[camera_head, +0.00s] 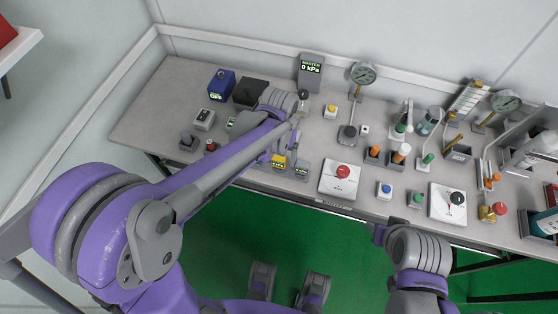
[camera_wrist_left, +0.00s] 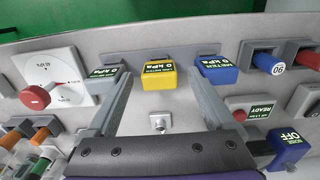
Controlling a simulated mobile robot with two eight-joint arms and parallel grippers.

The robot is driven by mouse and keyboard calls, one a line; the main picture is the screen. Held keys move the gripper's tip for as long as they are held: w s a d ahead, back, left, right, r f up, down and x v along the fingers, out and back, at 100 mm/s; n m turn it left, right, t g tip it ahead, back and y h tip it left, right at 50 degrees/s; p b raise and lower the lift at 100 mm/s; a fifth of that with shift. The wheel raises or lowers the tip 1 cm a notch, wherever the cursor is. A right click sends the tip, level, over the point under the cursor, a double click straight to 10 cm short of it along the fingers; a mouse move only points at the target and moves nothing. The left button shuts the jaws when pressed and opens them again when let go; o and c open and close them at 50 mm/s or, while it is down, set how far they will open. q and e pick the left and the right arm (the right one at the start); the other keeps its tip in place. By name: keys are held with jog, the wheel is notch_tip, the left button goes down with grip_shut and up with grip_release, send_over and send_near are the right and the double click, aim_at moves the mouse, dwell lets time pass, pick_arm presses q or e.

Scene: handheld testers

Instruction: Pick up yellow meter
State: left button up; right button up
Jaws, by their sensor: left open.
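The yellow meter (camera_head: 279,162) stands near the front edge of the table, and its display reads "0 kPa" in the left wrist view (camera_wrist_left: 159,78). My left gripper (camera_wrist_left: 158,82) is open, with one finger on each side of the yellow meter in that view. I cannot tell whether the fingers touch it. In the head view the left arm partly hides the area around the left gripper (camera_head: 276,151). My right gripper (camera_head: 379,234) is low at the front of the table, and its fingers are not clear.
A grey-green meter (camera_wrist_left: 106,74) and a blue meter (camera_wrist_left: 217,68) flank the yellow one closely. A white box with a red knob (camera_head: 342,172) stands to the right. Gauges, buttons and switches crowd the table (camera_head: 152,110).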

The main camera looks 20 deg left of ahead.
pick_arm(q)
jog(key=shift+f, duration=0.4)
jog(key=shift+c, duration=0.3)
grip_shut()
